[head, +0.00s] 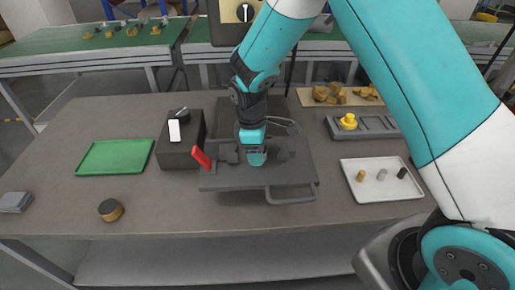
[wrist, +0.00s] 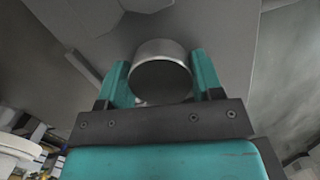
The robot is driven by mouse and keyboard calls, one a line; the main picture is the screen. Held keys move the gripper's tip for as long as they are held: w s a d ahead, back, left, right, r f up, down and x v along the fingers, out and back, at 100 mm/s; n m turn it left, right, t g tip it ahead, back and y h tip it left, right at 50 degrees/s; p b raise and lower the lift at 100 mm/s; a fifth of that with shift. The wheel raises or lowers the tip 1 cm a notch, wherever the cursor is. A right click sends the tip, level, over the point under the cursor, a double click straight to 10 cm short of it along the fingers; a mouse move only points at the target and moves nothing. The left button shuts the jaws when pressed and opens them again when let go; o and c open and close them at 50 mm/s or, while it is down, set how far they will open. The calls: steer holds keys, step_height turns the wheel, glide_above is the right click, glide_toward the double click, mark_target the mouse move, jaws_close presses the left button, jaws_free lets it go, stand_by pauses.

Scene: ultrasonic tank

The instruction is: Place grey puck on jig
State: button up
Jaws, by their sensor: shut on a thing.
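My gripper (head: 257,158) points down over the dark grey fixture (head: 225,182), which looks like the jig. The fixture is a flat plate with a red lever (head: 201,157) at its left and a bent metal handle (head: 292,199) at its front. In the wrist view, the teal fingers stand either side of a round grey puck (wrist: 161,72) and are shut on it. In the head view the puck cannot be made out at the fingertips. Whether the puck touches the plate cannot be told.
A dark box (head: 180,155) with a knob stands left of the fixture. A grey rack (head: 378,127) holds a yellow piece. The front table strip is mostly clear.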

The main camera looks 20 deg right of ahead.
steer(key=shift+f, duration=0.15)
steer(key=o, duration=1.1)
steer(key=shift+o, duration=0.2)
step_height(320, 180, up, 11)
steer(key=a+b, duration=0.1)
steer(key=b, duration=0.1)
steer(key=s+a+r+m+y, duration=0.1)
steer(key=s+r, duration=0.2)
steer(key=s, duration=0.5)
steer(key=s+a+r+m+y, duration=0.1)
steer(key=s+r+m+y, duration=0.1)
steer(key=s, duration=0.6)
steer(key=s+a+r+m+y, duration=0.1)
steer(key=s+r+m+y, duration=0.1)
steer(key=s+r, duration=0.3)
steer(key=s, duration=0.3)
steer(key=shift+s+a+t, duration=0.3)
steer(key=shift+s, duration=0.1)
